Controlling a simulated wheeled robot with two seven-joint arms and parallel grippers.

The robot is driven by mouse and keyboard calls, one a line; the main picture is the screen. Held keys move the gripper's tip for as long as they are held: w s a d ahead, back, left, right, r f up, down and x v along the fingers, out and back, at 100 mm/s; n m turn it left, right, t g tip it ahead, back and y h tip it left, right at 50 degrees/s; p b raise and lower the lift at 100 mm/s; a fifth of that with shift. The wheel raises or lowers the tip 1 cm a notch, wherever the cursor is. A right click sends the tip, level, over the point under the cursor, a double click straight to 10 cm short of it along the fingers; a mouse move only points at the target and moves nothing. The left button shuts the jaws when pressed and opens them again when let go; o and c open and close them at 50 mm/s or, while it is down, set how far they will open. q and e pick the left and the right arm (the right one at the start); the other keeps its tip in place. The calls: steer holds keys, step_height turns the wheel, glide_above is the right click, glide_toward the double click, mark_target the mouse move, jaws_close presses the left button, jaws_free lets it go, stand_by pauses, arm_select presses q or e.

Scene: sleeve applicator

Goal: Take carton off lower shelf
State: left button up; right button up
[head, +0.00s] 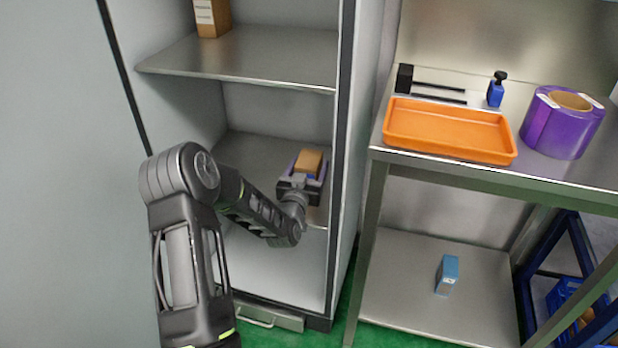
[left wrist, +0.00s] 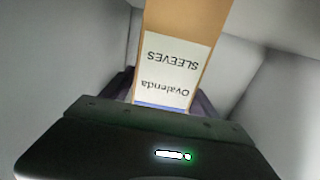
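An orange-brown carton (head: 308,163) is at the lower shelf (head: 250,150) of the open cabinet, near its right side. My left gripper (head: 303,172) reaches in from the front, with its fingers on both sides of the carton. In the left wrist view the carton (left wrist: 190,25) stands between the fingers, its white "Ovalenda SLEEVES" label (left wrist: 172,68) upside down. The fingers are very near the carton's sides; whether they press on it is unclear. The carton's base is hidden, so I cannot tell if it touches the shelf. My right gripper is out of view.
Another carton (head: 212,18) stands on the upper shelf (head: 250,62). The cabinet's right wall (head: 346,150) is close to my gripper. To the right, a steel table (head: 540,175) holds an orange tray (head: 450,146), a purple roll (head: 548,128) and a blue bottle (head: 495,93). A light-blue box (head: 447,275) stands below.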

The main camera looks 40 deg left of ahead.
arm_select(q)
jaws_close()
stand_by(0.5)
steer(key=shift+r, duration=0.2)
step_height(320, 180, up, 10)
steer(key=shift+f+p, duration=0.15)
steer(key=shift+p, duration=0.6)
